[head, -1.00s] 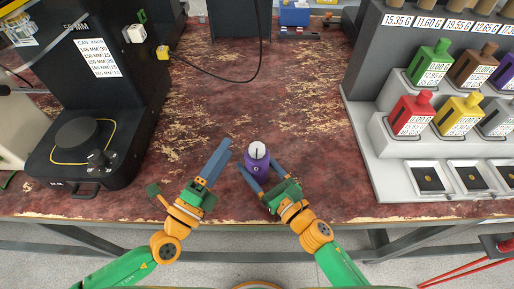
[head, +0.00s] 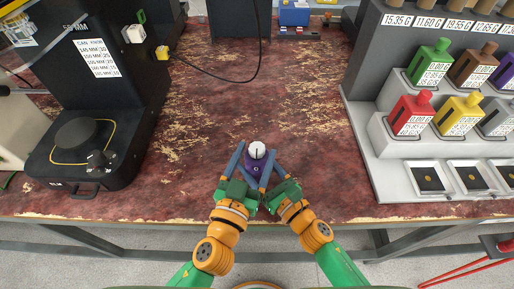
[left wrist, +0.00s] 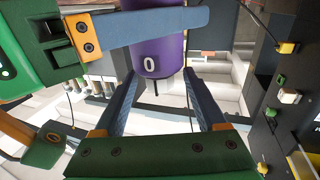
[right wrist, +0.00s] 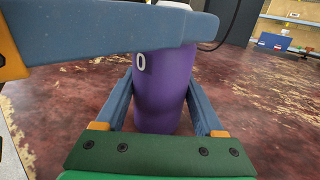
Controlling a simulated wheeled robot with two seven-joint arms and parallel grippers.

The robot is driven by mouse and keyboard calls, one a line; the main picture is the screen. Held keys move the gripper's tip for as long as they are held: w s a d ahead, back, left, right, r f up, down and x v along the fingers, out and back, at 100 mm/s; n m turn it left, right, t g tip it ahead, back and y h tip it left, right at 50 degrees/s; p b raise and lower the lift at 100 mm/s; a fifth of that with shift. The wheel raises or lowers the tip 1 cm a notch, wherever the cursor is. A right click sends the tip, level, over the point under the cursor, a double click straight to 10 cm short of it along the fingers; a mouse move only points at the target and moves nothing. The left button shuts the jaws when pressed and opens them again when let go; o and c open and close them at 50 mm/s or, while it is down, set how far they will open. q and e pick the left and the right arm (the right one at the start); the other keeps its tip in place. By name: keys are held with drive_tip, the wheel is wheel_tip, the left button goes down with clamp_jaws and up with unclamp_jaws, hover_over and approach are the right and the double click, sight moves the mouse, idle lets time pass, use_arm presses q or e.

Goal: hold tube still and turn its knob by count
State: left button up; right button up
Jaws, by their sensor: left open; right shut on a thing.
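The purple tube (head: 257,170) stands upright near the front of the table, with a white knob (head: 257,150) on top bearing a dark line. A white 0 mark shows on its side in the left wrist view (left wrist: 165,50) and the right wrist view (right wrist: 165,85). My right gripper (head: 264,168) is shut on the tube's body from the front right. My left gripper (head: 253,160) is open, its fingers on either side of the knob with gaps visible in the left wrist view. One left finger crosses in front of the tube's upper part in the right wrist view.
A black machine (head: 90,125) with a round pad stands at the left. At the right, a grey stepped rack (head: 362,150) holds several coloured labelled bottles. A black cable (head: 235,80) crosses the back. The worn red table (head: 195,145) is clear around the tube.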

use_arm(q)
drive_tip(key=shift+x, duration=0.95)
clamp_jaws()
